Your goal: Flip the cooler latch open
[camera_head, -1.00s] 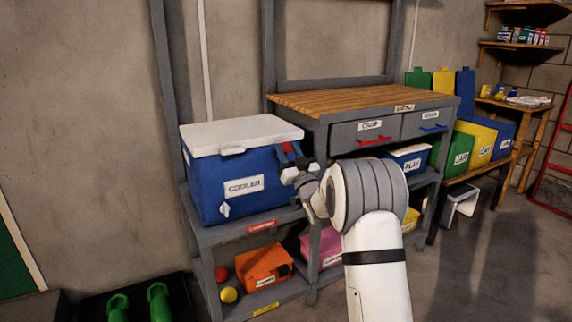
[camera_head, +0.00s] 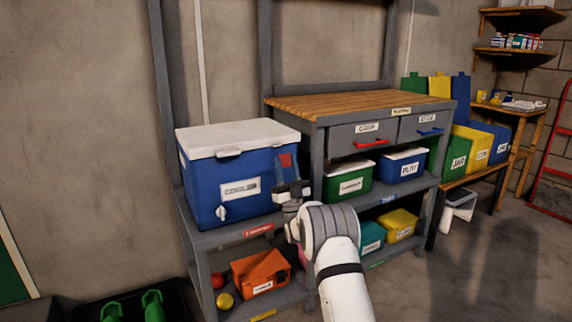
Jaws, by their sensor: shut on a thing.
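The blue cooler (camera_head: 205,190) with a white lid (camera_head: 240,136) stands at the left of the grey bench's middle shelf, lid down. A small white latch tab (camera_head: 229,153) sits at the lid's front edge and looks closed. My gripper (camera_head: 290,186) is in front of the cooler's right end, to the right of and below the latch tab, apart from it. It is shut on a small upright thing (camera_head: 286,168) with a red patch and a darker bluish body; I cannot tell what it is. The gripper hides the cooler's lower right front corner.
A white spout (camera_head: 221,213) sticks out low on the cooler's front. An orange bin (camera_head: 258,269) and balls (camera_head: 224,301) sit on the lower shelf. Open floor lies at the right (camera_head: 480,270).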

